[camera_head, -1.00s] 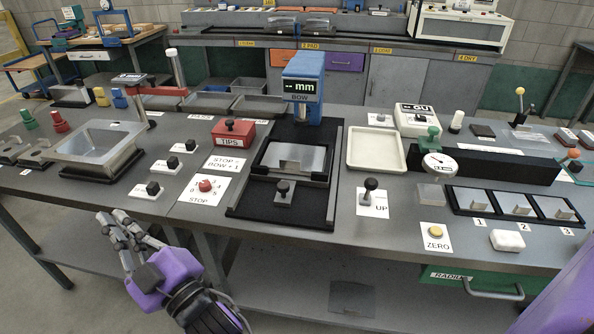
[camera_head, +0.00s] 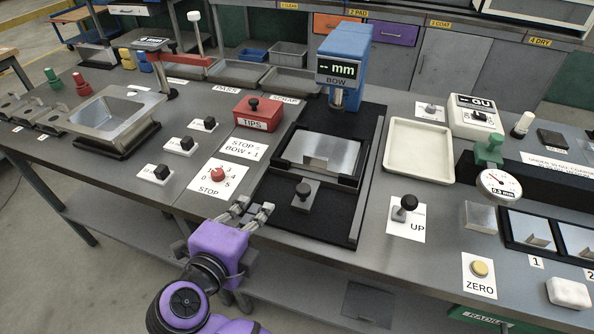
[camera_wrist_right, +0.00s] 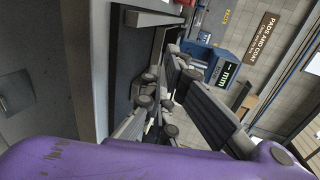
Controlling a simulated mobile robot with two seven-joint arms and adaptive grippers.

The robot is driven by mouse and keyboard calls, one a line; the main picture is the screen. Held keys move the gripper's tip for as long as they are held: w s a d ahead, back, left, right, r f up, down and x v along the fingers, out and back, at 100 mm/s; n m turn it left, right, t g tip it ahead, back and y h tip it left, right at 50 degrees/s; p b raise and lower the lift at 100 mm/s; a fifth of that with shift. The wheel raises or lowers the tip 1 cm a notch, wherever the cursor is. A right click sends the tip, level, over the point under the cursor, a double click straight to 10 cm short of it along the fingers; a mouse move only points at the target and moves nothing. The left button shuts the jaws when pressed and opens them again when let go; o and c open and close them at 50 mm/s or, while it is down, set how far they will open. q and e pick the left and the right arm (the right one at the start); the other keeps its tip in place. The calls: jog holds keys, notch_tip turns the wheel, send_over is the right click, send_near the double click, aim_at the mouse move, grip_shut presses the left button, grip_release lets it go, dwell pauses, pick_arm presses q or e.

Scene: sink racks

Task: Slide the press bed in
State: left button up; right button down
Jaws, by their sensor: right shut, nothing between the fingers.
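The press bed (camera_head: 318,152) is a black-framed slide with a bright metal plate. It sits on a dark rail base (camera_head: 287,221), in front of the blue press head (camera_head: 344,55) marked BOW. A grey block with a black knob (camera_head: 303,189) is at its front. My right gripper (camera_head: 252,211) is shut and empty, near the table's front edge, left of the base's front corner and apart from the knob. In the right wrist view, its fingers (camera_wrist_right: 160,100) partly hide the bench; the blue press head (camera_wrist_right: 228,68) shows beyond. My left gripper is not in view.
A red TIPS box (camera_head: 258,113) and a STOP dial (camera_head: 218,175) stand left of the base. A cream tray (camera_head: 418,151) and an UP lever (camera_head: 406,207) stand to the right. Several small black switches are farther left.

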aim_at(301, 139)
jog(key=shift+s+d+f+g, duration=0.2)
jog(key=shift+d+f+g, duration=0.05)
jog(key=shift+g, duration=0.05)
jog(key=shift+w+h, duration=0.1)
jog(key=shift+h, duration=0.2)
jog(key=x, duration=0.4)
jog(key=r+p+x, duration=0.1)
jog(key=x, duration=0.8)
jog(key=shift+w+r+p, duration=0.15)
jog(key=shift+w+p, duration=0.15)
jog(key=shift+w, duration=0.05)
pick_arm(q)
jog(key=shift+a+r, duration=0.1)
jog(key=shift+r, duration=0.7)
pick_arm(e)
jog(key=w+d, duration=0.1)
jog(key=w, duration=0.3)
jog(key=w+d, duration=0.2)
jog(key=w, duration=0.3)
jog(key=w+d+b, duration=0.1)
jog(key=w, duration=0.3)
jog(key=shift+w+d, duration=0.2)
jog(key=shift+w, duration=0.1)
jog(key=shift+w+d, duration=0.15)
jog(key=shift+w, duration=0.35)
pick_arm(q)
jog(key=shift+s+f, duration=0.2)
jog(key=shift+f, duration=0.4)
